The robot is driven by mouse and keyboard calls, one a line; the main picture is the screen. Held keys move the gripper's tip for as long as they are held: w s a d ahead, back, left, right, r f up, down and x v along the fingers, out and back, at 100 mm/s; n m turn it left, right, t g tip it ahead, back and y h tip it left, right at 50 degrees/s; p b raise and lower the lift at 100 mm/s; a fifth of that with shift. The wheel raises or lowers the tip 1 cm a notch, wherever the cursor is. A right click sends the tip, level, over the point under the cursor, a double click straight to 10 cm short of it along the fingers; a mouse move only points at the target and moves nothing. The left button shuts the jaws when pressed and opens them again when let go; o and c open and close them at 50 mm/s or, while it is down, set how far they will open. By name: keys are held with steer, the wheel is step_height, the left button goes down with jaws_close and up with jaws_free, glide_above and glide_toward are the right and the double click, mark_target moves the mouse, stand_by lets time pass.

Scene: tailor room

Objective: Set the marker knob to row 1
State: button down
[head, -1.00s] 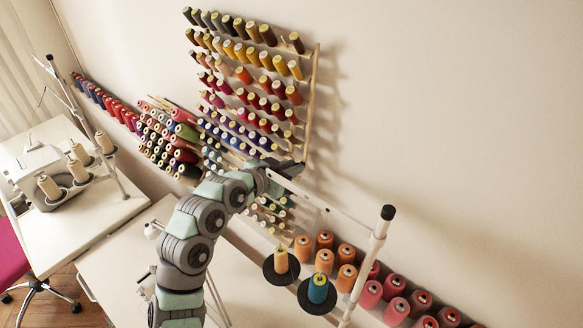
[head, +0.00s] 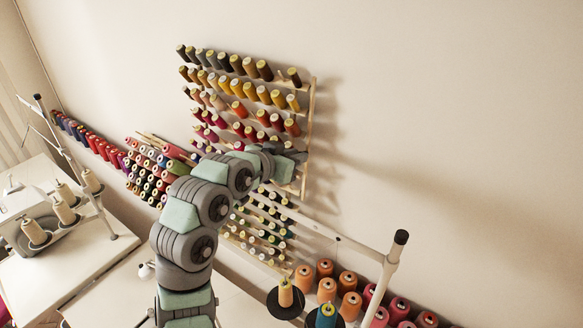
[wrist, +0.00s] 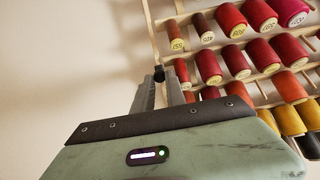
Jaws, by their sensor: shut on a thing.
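The marker knob (wrist: 158,73) is a small dark piece at my fingertips in the wrist view, by the side rail of the wooden thread rack (head: 312,100). My gripper (wrist: 160,84) is shut on it. In the head view my gripper (head: 297,157) reaches the rack's right side, level with its lower rows, and the arm hides some spools there. The knob cannot be made out in the head view. No row numbers can be read.
Several rows of coloured spools (head: 262,95) stick out from the rack beside my gripper. A white thread stand (head: 390,262) with a dark top stands to the right, near orange cones (head: 347,280). A sewing machine (head: 25,212) stands at left. The wall right of the rack is bare.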

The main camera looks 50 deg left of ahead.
steer(key=c, duration=1.4)
jaws_free()
steer(key=shift+o, duration=0.2)
steer(key=shift+r, duration=0.1)
